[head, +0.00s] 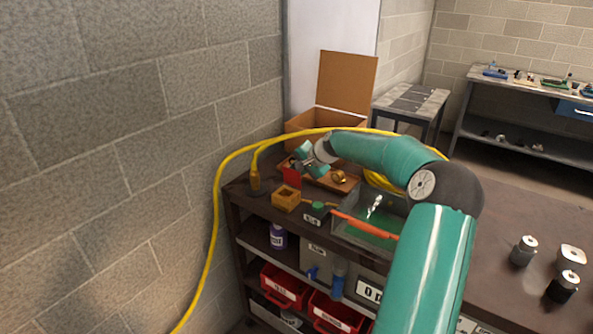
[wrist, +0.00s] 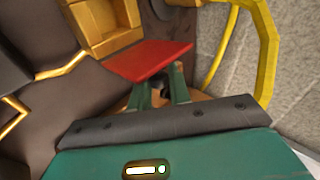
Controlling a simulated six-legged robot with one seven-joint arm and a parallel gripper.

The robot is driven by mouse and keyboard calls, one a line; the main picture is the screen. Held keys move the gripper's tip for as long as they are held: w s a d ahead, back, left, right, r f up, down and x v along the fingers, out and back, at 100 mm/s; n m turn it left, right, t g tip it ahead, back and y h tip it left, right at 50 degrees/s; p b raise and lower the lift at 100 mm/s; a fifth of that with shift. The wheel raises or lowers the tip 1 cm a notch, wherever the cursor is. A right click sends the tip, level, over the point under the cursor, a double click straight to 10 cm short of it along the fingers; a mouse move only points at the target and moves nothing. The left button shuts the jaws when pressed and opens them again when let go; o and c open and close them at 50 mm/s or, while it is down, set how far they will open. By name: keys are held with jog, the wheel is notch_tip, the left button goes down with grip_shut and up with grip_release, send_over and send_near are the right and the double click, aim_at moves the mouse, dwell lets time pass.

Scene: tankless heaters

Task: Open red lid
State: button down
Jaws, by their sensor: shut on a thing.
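The red lid (head: 291,175) stands up at the far side of a small yellow wooden box (head: 285,199) on the dark workbench. The box's hollow top shows uncovered. In the wrist view, the red lid (wrist: 148,61) is a flat panel beside the yellow box (wrist: 104,27). My gripper (head: 301,160) is at the lid's upper edge. In the wrist view, my gripper's green fingers (wrist: 161,92) are shut on the near edge of the lid. The exact contact is partly hidden by the fingers.
A yellow hose (head: 217,210) arches behind my arm and hangs down the left side. An open cardboard box (head: 345,82) stands behind. A clear bin (head: 345,234) and an orange-red bar (head: 364,223) lie right of the yellow box. A block wall is close on the left.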

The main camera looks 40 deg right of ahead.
jog(key=shift+w+d+f+m+g+y, duration=0.2)
jog(key=shift+m+y, duration=0.1)
jog(key=shift+y, duration=0.3)
jog(key=shift+w+d+f+m+g+y, duration=0.1)
jog(key=shift+d+f+m+y, duration=0.15)
jog(key=shift+y, duration=0.35)
jog(key=shift+r, duration=0.1)
jog(key=c, duration=1.3)
grip_release()
jog(key=shift+a, duration=0.1)
jog(key=shift+c, duration=0.2)
jog(key=shift+s+d, duration=0.1)
jog(key=shift+d, duration=0.1)
jog(key=v, duration=1.3)
jog(key=shift+s+r, duration=0.25)
jog(key=shift+r, duration=0.05)
